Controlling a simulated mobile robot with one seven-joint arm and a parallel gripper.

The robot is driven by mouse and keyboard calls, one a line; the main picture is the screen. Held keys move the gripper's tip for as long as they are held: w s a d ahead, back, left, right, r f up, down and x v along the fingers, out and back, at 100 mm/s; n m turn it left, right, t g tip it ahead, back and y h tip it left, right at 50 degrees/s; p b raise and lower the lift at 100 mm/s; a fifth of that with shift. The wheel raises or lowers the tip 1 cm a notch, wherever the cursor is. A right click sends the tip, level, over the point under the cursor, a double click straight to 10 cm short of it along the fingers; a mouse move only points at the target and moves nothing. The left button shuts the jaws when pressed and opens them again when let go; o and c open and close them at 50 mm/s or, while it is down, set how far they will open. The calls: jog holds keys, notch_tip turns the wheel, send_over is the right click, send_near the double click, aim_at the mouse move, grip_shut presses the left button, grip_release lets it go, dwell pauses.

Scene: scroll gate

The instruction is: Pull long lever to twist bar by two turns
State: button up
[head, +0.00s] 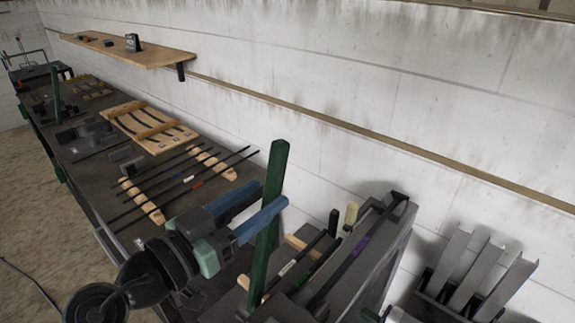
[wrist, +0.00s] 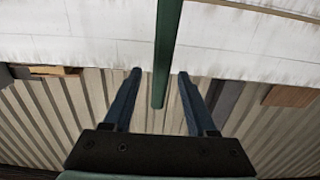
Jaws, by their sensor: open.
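The long lever is a dark green flat bar (head: 275,175) standing nearly upright at the near end of the bench in the head view. My gripper (head: 270,193) has blue fingers and is open at the upper part of the lever. One finger crosses in front of the lever and the other is on its left. In the wrist view the green lever (wrist: 166,45) lies between the two fingertips of my gripper (wrist: 159,74), with a visible gap on each side. The lever's foot and the bar it twists are largely hidden behind my arm and gripper.
Several dark rods (head: 190,180) lie on wooden rests along the bench (head: 85,165). A wooden rack (head: 148,127) lies farther back. A grey sloped frame (head: 385,250) stands right of the lever, with grey channels (head: 485,270) beyond. The white wall (head: 330,80) runs behind, with a wooden shelf (head: 125,50).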

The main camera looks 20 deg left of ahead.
aim_at(285, 180)
jog(key=p+x, duration=0.2)
jog(key=x, duration=0.4)
jog(key=shift+r, duration=0.1)
jog(key=shift+w+d, duration=0.1)
jog(key=shift+w, duration=0.45)
grip_shut()
dwell(0.8)
